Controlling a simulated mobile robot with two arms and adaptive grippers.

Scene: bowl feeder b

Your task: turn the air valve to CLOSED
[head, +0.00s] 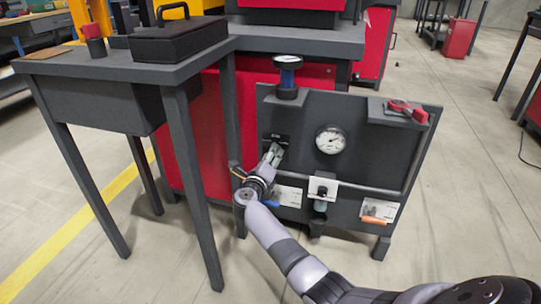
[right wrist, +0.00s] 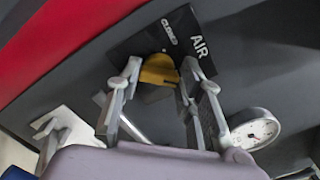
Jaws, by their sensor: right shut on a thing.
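The yellow air valve handle (right wrist: 159,69) sits on the dark panel in the right wrist view, just below a black label (right wrist: 172,36) that reads AIR and CLOSED. My right gripper (right wrist: 160,78) is shut on the handle, with one finger on each side of it. In the head view my right gripper (head: 273,156) reaches the upper left of the panel (head: 298,118) and hides the handle. The label's end of the handle's turn cannot be made out clearly. My left gripper is not in view.
A round gauge (head: 330,139) is right of the valve; it also shows in the right wrist view (right wrist: 254,129). Lower on the panel are a blue lever (head: 270,204) and an orange lever (head: 375,220). A dark table (head: 70,65) with a black case (head: 178,40) stands left.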

